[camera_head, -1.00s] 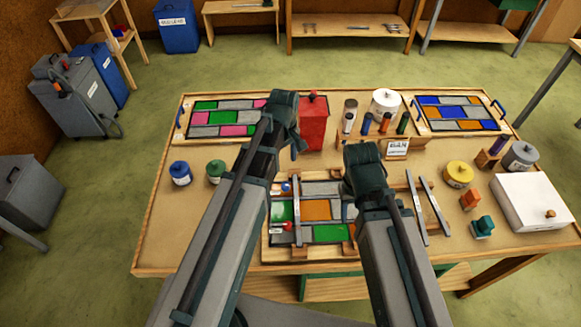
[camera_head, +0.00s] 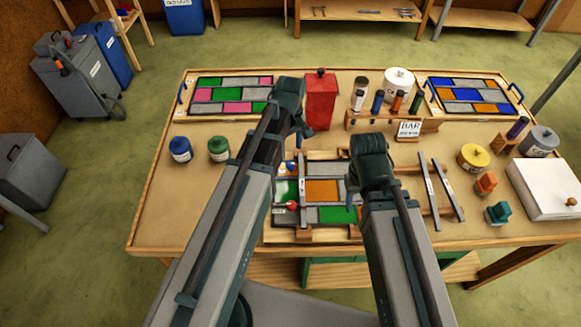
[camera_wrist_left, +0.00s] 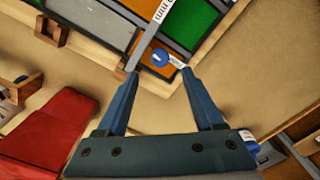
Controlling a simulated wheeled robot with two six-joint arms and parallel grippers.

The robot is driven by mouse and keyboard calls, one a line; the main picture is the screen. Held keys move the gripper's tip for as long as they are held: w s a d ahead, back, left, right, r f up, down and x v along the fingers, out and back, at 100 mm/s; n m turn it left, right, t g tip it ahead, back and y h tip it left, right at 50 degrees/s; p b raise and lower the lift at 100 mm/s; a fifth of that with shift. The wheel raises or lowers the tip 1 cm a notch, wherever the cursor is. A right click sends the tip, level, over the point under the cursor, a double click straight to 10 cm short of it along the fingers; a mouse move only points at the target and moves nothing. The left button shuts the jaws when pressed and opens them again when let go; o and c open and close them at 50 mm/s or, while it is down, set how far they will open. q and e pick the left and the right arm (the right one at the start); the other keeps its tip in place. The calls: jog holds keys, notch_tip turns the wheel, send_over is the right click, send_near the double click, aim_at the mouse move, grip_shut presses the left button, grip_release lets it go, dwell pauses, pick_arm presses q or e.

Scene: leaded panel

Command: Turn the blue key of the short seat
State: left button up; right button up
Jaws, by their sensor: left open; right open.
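The blue key (camera_head: 290,167) is a small round knob at the far left corner of the front leaded panel (camera_head: 322,191). In the left wrist view the blue key (camera_wrist_left: 160,57) lies just beyond and between my left fingertips, beside a pale lettered bar (camera_wrist_left: 151,35). My left gripper (camera_head: 302,130) is open and empty, pointing down; its fingers also show in the left wrist view (camera_wrist_left: 159,76). I see no contact with the key. A red key (camera_head: 291,205) sits nearer on the panel's left side. My right gripper (camera_head: 352,194) is over the panel's right side, its fingertips partly hidden.
A red box (camera_head: 321,98) stands behind the left gripper and shows close by in the left wrist view (camera_wrist_left: 48,140). Two loose bars (camera_head: 448,187) lie right of the panel. Blue (camera_head: 181,149) and green (camera_head: 219,148) jars stand left. The table's front left is clear.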

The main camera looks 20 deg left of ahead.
aim_at(291, 163)
pick_arm(q)
notch_tip(291, 163, down, 7)
jog(key=b, duration=0.6)
pick_arm(e)
notch_tip(291, 163, down, 7)
pick_arm(q)
grip_shut()
